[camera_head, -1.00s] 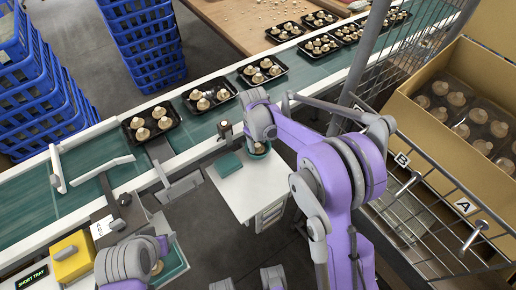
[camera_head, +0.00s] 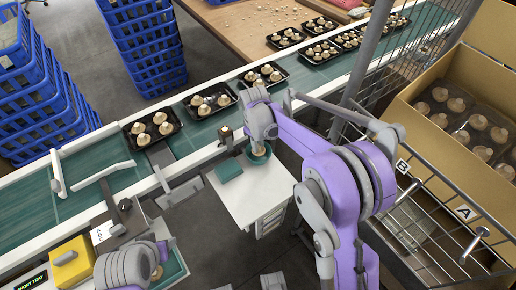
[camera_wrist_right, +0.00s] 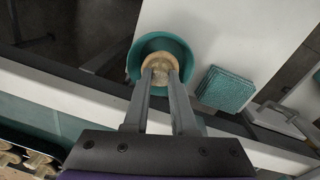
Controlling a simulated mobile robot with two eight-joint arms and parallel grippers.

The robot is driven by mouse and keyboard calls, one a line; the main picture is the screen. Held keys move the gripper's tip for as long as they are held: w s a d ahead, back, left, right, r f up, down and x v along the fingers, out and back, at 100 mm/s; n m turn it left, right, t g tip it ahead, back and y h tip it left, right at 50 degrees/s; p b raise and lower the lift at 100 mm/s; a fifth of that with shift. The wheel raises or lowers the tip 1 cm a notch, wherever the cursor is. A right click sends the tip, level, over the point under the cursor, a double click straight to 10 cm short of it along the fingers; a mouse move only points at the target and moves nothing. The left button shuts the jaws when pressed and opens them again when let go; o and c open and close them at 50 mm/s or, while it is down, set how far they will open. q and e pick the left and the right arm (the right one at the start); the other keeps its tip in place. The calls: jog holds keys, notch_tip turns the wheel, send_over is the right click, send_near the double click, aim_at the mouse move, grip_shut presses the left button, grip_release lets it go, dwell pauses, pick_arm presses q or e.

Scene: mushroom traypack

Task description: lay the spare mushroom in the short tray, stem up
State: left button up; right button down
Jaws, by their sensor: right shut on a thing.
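My right gripper (camera_wrist_right: 160,75) is shut on the spare mushroom (camera_wrist_right: 160,62), a pale tan one, at the mouth of a teal bowl (camera_wrist_right: 136,56). In the head view my right gripper (camera_head: 260,140) is over that bowl (camera_head: 265,158) on a white stand. Black trays of mushrooms lie along the green conveyor; the second from the left (camera_head: 211,113) appears to hold three mushrooms, but I cannot be sure it is the short one. My left gripper is at the bottom left, its fingers not clearly visible.
A teal pad (camera_head: 229,169) lies beside the bowl on the white stand (camera_head: 250,205). A yellow block (camera_head: 72,262) and a "SHORT TRAY" sign (camera_head: 28,283) are at the lower left. Blue crates (camera_head: 145,45) stand behind the conveyor. A wire rack and cardboard box (camera_head: 440,135) crowd the right.

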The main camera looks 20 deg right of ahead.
notch_tip(320, 180, up, 7)
jog(key=shift+f, duration=0.1)
jog(key=shift+f+b, duration=2.65)
jog(key=shift+f, duration=1.7)
jog(key=shift+f+b, duration=0.3)
jog(key=shift+f, duration=0.2)
jog(key=c, duration=0.7)
grip_release()
jog(key=shift+o, duration=0.2)
jog(key=shift+r, duration=0.1)
notch_tip(320, 180, up, 11)
jog(key=p, duration=0.1)
jog(key=shift+s+a+p, duration=0.3)
jog(key=shift+a+p, duration=0.05)
jog(key=shift+a, duration=0.1)
jog(key=shift+o, duration=0.2)
jog(key=shift+d, duration=0.1)
